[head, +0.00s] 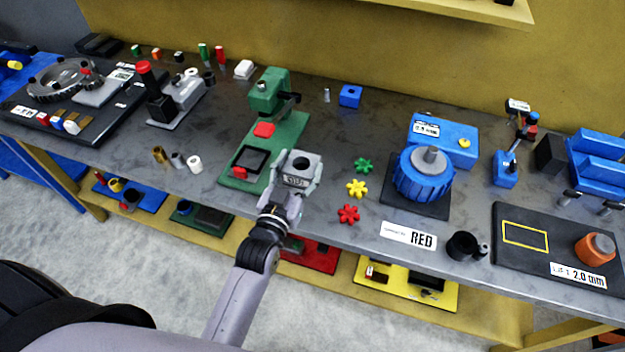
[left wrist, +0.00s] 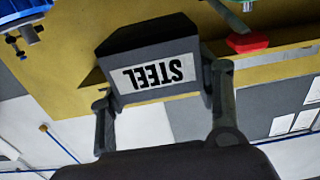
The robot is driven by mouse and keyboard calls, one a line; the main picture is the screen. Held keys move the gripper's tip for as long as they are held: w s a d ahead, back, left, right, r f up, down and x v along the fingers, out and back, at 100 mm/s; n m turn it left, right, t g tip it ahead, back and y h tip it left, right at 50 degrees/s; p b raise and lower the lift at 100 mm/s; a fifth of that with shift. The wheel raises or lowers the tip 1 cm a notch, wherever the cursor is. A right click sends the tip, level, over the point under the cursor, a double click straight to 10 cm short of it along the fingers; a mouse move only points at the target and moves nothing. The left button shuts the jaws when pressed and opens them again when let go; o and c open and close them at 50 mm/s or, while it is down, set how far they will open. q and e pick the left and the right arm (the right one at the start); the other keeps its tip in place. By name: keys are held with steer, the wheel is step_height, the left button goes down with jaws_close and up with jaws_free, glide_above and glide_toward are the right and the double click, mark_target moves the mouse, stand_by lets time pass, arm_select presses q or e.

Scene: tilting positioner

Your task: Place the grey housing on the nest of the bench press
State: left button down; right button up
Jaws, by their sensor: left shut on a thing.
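The grey housing (head: 295,181) is a block with a round hole in its top. My left gripper (head: 297,172) is shut on it, with one finger on each side. In the left wrist view the housing (left wrist: 150,40) shows a white STEEL label, upside down, between the fingers. The green bench press (head: 268,95) stands just behind and left of the housing. Its nest (head: 246,160) looks like a black square frame on the green base and seems empty. The housing is in front of and right of this frame; its height over the bench is hard to tell. My right gripper is out of view.
A red pad (head: 264,129) is under the press head, and a red button (head: 240,173) sits at the base's front. Green, yellow and red star knobs (head: 357,188) lie right of the housing. A blue motor-like unit (head: 422,175) stands farther right.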

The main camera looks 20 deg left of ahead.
arm_select(q)
steer(key=w+r+p, duration=0.2)
steer(key=w+r, duration=0.1)
steer(key=w, duration=0.4)
steer(key=shift+d+r+p, duration=0.2)
steer(key=shift+r+p, duration=0.15)
steer(key=shift+p, duration=0.05)
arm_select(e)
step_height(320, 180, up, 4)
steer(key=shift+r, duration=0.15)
arm_select(q)
steer(key=shift+f, duration=0.1)
step_height(320, 180, down, 20)
steer(key=b, duration=1.5)
steer(key=shift+r, duration=0.35)
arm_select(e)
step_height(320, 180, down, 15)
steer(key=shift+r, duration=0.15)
